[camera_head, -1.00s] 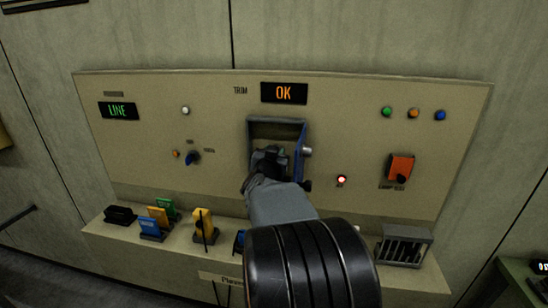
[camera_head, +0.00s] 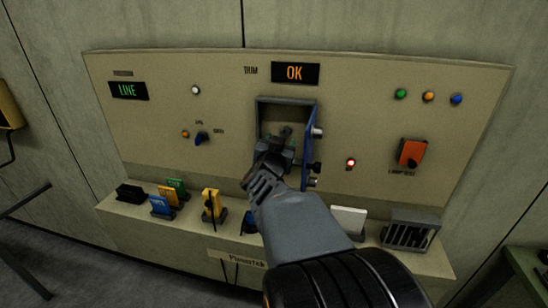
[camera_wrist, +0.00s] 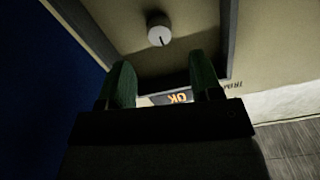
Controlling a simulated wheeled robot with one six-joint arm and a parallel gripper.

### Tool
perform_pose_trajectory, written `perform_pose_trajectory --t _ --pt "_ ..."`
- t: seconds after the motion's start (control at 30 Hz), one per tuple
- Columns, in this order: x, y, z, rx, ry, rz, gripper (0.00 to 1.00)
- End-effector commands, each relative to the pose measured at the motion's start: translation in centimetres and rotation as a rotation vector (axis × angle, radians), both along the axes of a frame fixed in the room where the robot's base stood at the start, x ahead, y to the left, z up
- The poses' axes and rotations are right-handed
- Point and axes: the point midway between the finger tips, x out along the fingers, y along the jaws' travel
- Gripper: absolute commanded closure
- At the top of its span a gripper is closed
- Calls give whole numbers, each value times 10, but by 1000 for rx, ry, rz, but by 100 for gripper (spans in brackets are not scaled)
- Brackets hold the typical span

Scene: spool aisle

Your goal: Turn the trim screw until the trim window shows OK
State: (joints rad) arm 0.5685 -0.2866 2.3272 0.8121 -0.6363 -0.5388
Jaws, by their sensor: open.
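The trim screw (camera_wrist: 159,31) is a pale round head with a dark slot or mark, inside the recess in the wrist view. My gripper (camera_head: 275,148) is in front of the recess. Its two green-tinted fingertips (camera_wrist: 164,82) are apart and empty, clear of the screw.
The ledge holds several coloured blocks, a yellow device (camera_head: 212,204) and a slotted grey box (camera_head: 411,229).

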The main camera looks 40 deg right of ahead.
Motion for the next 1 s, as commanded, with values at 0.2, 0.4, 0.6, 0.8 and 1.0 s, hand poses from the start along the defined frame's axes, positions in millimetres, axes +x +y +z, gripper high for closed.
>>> perform_pose_trajectory --t 0.2,0.4,0.6,0.8,1.0 --pt "-22 38 2 -2 -2 5 41" --pt "-36 59 2 -1 -2 4 41" --pt "-42 68 0 1 0 1 41" --pt "-43 69 0 0 1 0 41" --pt "-43 69 0 0 1 0 41"
